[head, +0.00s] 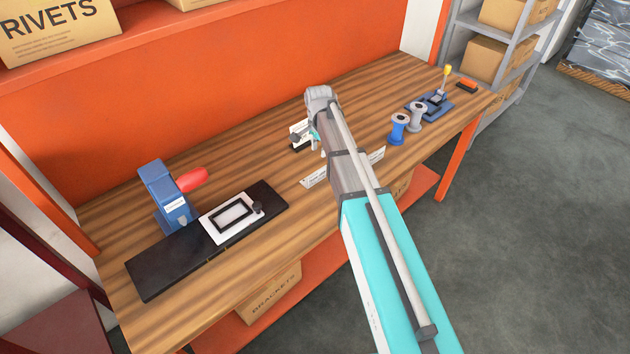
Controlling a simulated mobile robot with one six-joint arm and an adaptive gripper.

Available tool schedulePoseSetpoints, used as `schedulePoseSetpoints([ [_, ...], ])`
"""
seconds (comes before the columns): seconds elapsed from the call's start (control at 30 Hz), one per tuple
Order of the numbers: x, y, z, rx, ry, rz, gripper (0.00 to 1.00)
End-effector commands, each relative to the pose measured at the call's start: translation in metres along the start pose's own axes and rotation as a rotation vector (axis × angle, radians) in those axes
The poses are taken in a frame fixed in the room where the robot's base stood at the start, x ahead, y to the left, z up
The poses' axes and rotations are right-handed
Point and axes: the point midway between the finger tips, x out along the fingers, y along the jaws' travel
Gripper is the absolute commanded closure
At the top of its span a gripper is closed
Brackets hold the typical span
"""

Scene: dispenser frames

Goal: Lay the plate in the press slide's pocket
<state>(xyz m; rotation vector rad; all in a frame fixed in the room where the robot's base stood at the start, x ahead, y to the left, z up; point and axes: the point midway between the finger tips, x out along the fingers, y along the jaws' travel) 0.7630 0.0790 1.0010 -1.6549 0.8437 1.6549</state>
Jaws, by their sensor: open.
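The press (168,197), blue with a red handle, stands on the left of the bench. Beside it lies a long black track (165,265) bearing the white slide (214,232), which has a dark knob. The slide's pocket (231,216) is a black-rimmed rectangle with a pale inside. I cannot tell whether anything lies in it. My gripper (314,143) is open over the middle of the bench, well to the right of the slide and partly hidden by my arm. It is close to a small white and dark fixture (298,131). I cannot make out a separate plate.
White label strips (314,181) lie near the bench's front edge. A blue spool (398,128), a grey spool (417,114) and a blue device with a yellow-tipped lever (432,103) stand to the right. The wood between slide and fixture is clear. An orange panel rises behind.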

Motion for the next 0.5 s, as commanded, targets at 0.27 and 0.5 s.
schedulePoseSetpoints([
  [0.27, 0.026, 0.0, 0.0, 0.0, 0.0, 0.0, 0.54],
  [0.5, 0.043, 0.0, 0.0, 0.0, 0.0, 0.0, 0.54],
])
